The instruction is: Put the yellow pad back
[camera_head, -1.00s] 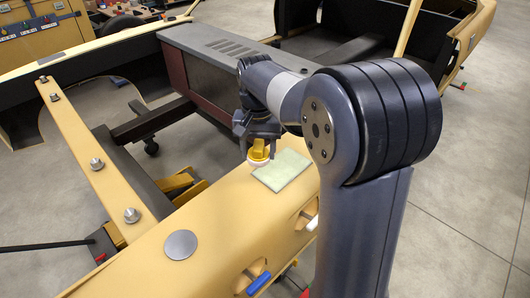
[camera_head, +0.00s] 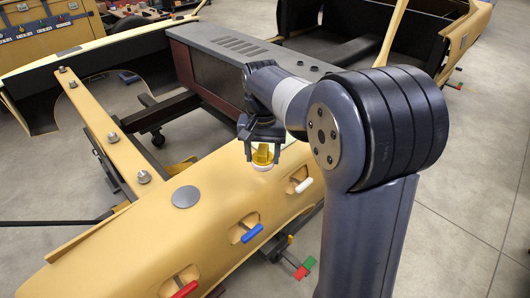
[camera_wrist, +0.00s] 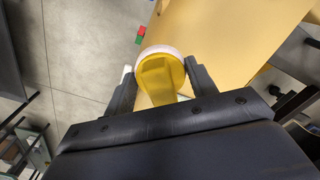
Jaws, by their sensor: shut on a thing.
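The yellow pad (camera_head: 262,156), yellow on top with a white rim, is between the fingers of my gripper (camera_head: 264,148). In the wrist view the yellow pad (camera_wrist: 158,75) shows large, with a finger of my gripper (camera_wrist: 163,68) on either side. My gripper is shut on it. The pad is over the tan shell (camera_head: 215,180), near its far end; I cannot tell whether its white face touches the surface. A pale green patch (camera_head: 291,140) on the shell lies just behind my gripper, mostly hidden by it.
A grey disc (camera_head: 186,196) is on the shell, left of the pad. White (camera_head: 304,185), blue (camera_head: 252,233) and red (camera_head: 184,289) handles sit in slots along its near side. A bar with several bolts (camera_head: 112,138) stands left. A grey box (camera_head: 225,65) lies behind.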

